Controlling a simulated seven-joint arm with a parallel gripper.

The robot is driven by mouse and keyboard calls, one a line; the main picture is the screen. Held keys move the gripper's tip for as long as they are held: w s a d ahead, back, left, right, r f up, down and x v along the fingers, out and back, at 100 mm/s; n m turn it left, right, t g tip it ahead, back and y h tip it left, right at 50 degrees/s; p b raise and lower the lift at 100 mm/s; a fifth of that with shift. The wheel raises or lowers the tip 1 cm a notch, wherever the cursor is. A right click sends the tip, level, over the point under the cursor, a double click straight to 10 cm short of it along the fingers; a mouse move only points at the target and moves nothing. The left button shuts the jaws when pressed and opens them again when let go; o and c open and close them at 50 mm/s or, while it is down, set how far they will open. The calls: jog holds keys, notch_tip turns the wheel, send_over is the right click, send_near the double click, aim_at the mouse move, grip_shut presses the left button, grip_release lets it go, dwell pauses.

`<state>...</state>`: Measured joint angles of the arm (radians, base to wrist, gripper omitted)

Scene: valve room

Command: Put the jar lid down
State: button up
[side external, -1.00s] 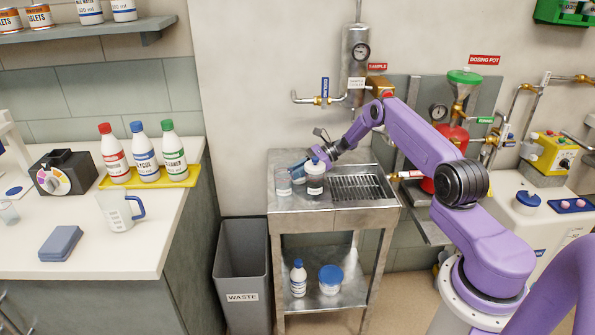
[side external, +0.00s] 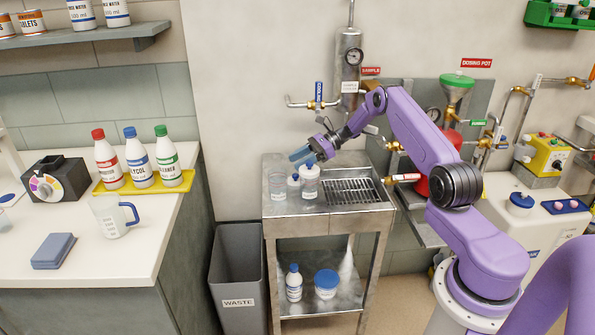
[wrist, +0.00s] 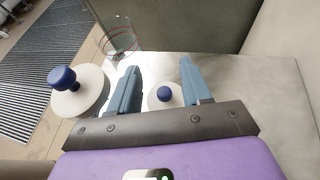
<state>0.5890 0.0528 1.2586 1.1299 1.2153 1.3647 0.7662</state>
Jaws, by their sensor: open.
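A round white lid with a blue knob (wrist: 163,97) shows between my fingers in the wrist view, beyond them and apart from both. In the side view it appears as a small white shape with a blue top (side external: 293,181) on the steel bench top (side external: 340,212). A white jar with a label (side external: 309,187) stands just right of it; a larger white top with a blue knob (wrist: 77,92) shows left of my fingers in the wrist view. My gripper (side external: 301,155) is open and empty above the lid.
A clear glass (side external: 277,187) stands left of the lid, also seen in the wrist view (wrist: 120,38). A drain grate (side external: 352,190) lies right of the jar. A wall sample cylinder (side external: 349,65) and pipes are behind. A waste bin (side external: 238,270) stands below left.

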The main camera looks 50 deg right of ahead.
jog(key=s+a+r+n+g, duration=0.2)
jog(key=a+r+n+g, duration=0.15)
jog(key=a, duration=0.45)
jog(key=s+a+r+n+g, duration=0.2)
jog(key=a+r+n, duration=0.2)
jog(key=a, duration=0.3)
jog(key=s+a+r+n+g+h, duration=0.2)
jog(key=s+a+n, duration=0.2)
jog(key=s+a, duration=0.15)
jog(key=s+a+r+n+g+h, duration=0.25)
jog(key=s+a+n, duration=0.2)
jog(key=a, duration=0.25)
jog(key=s+a+r+n+h, duration=0.1)
jog(key=s+a+n+h, duration=0.1)
jog(key=s+n, duration=0.35)
jog(key=s+a+r+n+h, duration=0.1)
jog(key=s+a+n+h, duration=0.15)
jog(key=s, duration=0.65)
jog(key=s+d+n+t+h, duration=0.1)
jog(key=s+d+n, duration=0.2)
jog(key=s+n, duration=0.3)
jog(key=s+d+n+t+h, duration=0.1)
jog(key=s+d+n+t, duration=0.1)
jog(key=s+n, duration=0.4)
jog(key=shift+s+d+n, duration=0.3)
jog(key=shift+s+d, duration=0.15)
jog(key=shift+s, duration=0.8)
